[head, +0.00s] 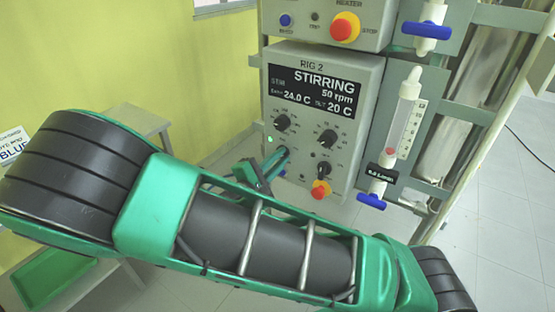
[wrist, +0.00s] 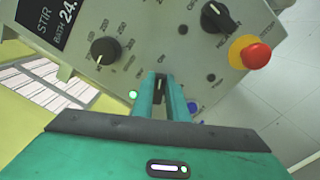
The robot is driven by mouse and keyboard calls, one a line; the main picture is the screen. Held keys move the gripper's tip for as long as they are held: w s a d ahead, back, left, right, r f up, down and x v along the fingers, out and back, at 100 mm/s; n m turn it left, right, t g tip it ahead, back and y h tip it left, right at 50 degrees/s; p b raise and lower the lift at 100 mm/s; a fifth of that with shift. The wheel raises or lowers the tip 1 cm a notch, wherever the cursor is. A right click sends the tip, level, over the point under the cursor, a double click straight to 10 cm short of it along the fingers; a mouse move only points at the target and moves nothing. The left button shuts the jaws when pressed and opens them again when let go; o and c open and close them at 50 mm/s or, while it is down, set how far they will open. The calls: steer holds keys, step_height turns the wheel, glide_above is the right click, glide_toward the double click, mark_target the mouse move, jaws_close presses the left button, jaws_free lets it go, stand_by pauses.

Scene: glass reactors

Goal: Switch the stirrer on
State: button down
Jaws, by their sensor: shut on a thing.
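The stirrer control box (head: 348,85), labelled RIG 2, has a display (head: 313,93) reading STIRRING, 50 rpm, 24.0 C and 20 C. My gripper (head: 280,158) is at the lower left of its panel. In the wrist view my gripper (wrist: 160,92) is shut on a small black switch knob (wrist: 160,82) below the speed dial (wrist: 105,50). The fingers hide the knob's sides. A green lamp (wrist: 133,94) is lit just left of the fingers. The speed dial also shows in the head view (head: 282,122).
Right of my gripper are another black dial (head: 323,168) and a red-and-yellow stop button (head: 320,189). The heater box (head: 318,17) is above. A glass syringe-like vessel (head: 404,112) and blue-handled valve (head: 372,201) stand at the right. A small table (head: 137,122) stands left.

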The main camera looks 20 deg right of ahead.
steer(key=c, duration=1.7)
jaws_free()
steer(key=shift+c, duration=0.2)
steer(key=shift+a, duration=0.1)
steer(key=v, duration=1)
steer(key=shift+s+a, duration=0.2)
steer(key=shift+a, duration=0.1)
steer(key=shift+f, duration=0.1)
